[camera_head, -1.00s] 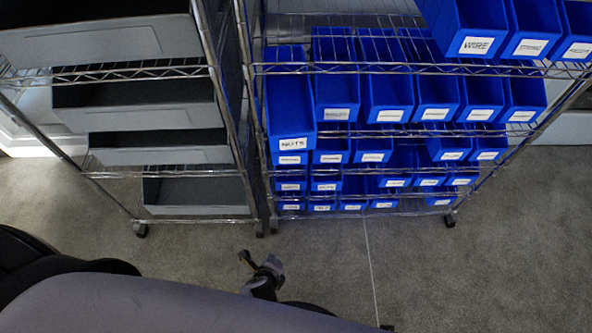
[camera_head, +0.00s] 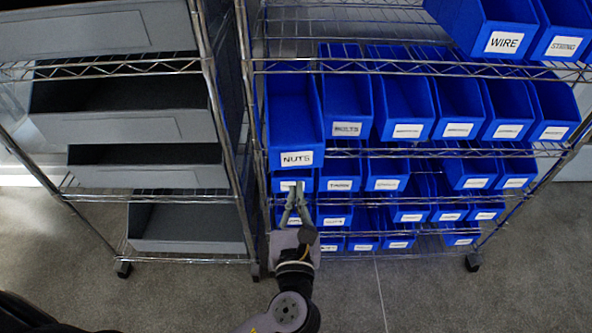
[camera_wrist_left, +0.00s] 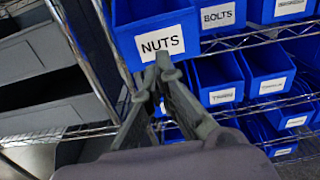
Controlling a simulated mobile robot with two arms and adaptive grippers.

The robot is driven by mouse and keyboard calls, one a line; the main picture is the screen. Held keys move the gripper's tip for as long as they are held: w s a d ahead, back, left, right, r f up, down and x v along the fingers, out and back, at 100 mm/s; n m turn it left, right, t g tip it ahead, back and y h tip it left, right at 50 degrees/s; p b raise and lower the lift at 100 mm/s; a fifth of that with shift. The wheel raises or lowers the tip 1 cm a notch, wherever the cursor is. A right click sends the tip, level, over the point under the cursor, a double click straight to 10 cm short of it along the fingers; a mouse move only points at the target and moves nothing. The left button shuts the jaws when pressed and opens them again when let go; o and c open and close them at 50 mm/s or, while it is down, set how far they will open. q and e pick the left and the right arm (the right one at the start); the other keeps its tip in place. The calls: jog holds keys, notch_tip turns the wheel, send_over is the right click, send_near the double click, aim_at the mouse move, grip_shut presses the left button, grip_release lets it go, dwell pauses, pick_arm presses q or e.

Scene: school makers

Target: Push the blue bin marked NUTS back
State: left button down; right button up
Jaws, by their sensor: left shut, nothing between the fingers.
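The blue NUTS bin (camera_head: 293,125) is at the left end of a shelf on the right-hand wire rack. Its front sticks out further than the BOLTS bin (camera_head: 345,98) beside it. My left gripper (camera_head: 297,186) is shut and empty, just below the NUTS label in the head view. In the left wrist view, the fingertips (camera_wrist_left: 163,64) overlap the lower edge of the NUTS bin's label (camera_wrist_left: 163,41). I cannot tell whether they touch the bin. My right gripper is not in view.
The wire rack (camera_head: 430,150) holds several blue bins, with WIRE (camera_head: 490,25) on the shelf above. A rack of grey bins (camera_head: 130,125) stands to the left, its post close to the NUTS bin. Grey floor (camera_head: 430,290) in front is open.

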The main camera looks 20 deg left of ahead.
aim_at(296, 160)
pick_arm(q)
jog(key=x, duration=0.6)
jog(key=shift+w+a+f+b, duration=0.1)
jog(key=shift+w+b, duration=0.1)
jog(key=shift+b, duration=0.15)
jog(key=shift+w+a, duration=0.15)
jog(key=shift+w, duration=0.5)
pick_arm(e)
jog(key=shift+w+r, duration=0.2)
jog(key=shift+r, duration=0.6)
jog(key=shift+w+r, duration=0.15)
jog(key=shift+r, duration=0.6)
